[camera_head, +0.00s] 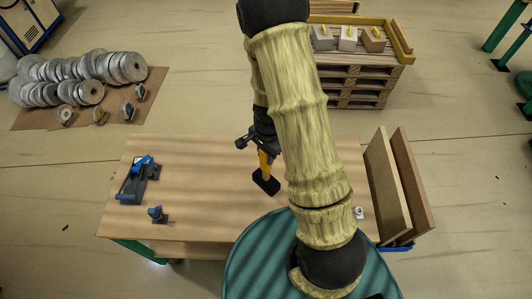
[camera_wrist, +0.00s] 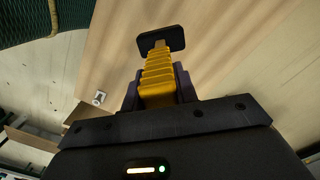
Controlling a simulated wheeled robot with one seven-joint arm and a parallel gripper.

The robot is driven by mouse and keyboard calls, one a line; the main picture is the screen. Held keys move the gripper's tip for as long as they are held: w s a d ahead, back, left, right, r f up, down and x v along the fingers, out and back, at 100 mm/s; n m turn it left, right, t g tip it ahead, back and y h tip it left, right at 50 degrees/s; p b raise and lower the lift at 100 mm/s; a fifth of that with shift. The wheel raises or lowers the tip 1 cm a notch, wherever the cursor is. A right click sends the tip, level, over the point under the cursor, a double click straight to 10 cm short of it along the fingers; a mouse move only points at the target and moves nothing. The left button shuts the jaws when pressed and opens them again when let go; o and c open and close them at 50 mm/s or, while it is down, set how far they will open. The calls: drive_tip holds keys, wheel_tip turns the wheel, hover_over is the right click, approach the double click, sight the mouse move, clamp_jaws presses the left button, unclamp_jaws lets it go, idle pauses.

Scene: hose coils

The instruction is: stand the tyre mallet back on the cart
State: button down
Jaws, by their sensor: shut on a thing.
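My gripper (camera_head: 262,148) is shut on the yellow handle of the tyre mallet (camera_head: 264,162), over the middle of the wooden-topped cart (camera_head: 205,190). The mallet is roughly upright, with its black head (camera_head: 266,182) at the bottom, close to the top. I cannot tell whether the head touches the wood. In the wrist view, the ribbed yellow handle (camera_wrist: 158,78) lies between my dark fingers, and the flat black head (camera_wrist: 161,40) shows beyond them. My arm hides part of the cart's right half.
A blue-and-black tool (camera_head: 138,180) and a small blue item (camera_head: 157,214) stand at the cart's left. Two upright boards (camera_head: 400,185) are at its right end, near a small white item (camera_head: 358,212). The wood left of the mallet is clear.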

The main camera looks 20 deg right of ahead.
drive_tip(key=shift+f+b, duration=2.5)
drive_tip(key=shift+f, duration=0.35)
drive_tip(key=shift+f+b, duration=0.55)
drive_tip(key=shift+f, duration=0.15)
idle(0.4)
drive_tip(key=c, duration=1)
unclamp_jaws()
drive_tip(key=shift+r, duration=0.1)
drive_tip(key=shift+w+d+r+p, duration=0.1)
drive_tip(key=shift+r+p, duration=1.65)
drive_tip(key=shift+r, duration=0.25)
drive_tip(key=shift+d+r+p, duration=0.1)
drive_tip(key=shift+r+p, duration=1.65)
drive_tip(key=shift+r, duration=0.2)
